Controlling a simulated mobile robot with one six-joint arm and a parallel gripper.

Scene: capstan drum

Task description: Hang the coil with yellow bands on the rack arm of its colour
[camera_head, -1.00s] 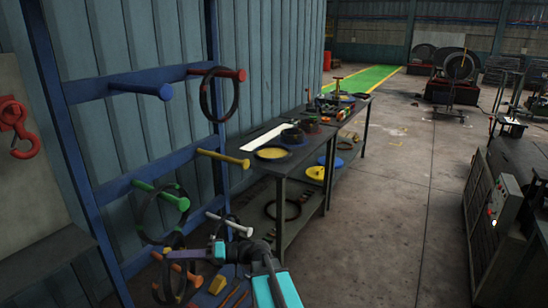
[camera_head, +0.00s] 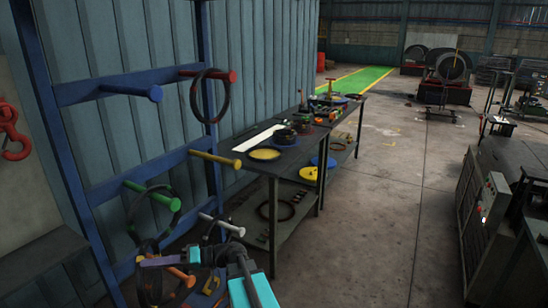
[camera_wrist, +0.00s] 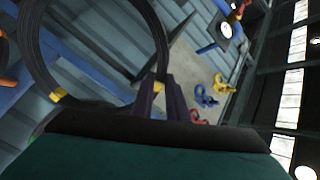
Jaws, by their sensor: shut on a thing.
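The coil with yellow bands (camera_wrist: 150,22) is a black ring that fills the upper left of the wrist view, with two yellow bands showing. My gripper (camera_wrist: 160,100) has purple fingers shut on its rim near one band. In the head view my gripper (camera_head: 155,262) is low at the left, with the dark coil (camera_head: 141,284) hanging from it, close to the orange rack arm. The yellow rack arm (camera_head: 215,158) is bare and sits higher and to the right of my gripper.
The blue rack (camera_head: 100,190) also has a bare blue arm (camera_head: 130,92), a red arm (camera_head: 207,75) with a coil, a green arm (camera_head: 150,194) with a coil, a white arm (camera_head: 222,224) and an orange arm (camera_head: 182,277). A workbench (camera_head: 275,166) stands right of it. Floor (camera_head: 400,200) beyond is clear.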

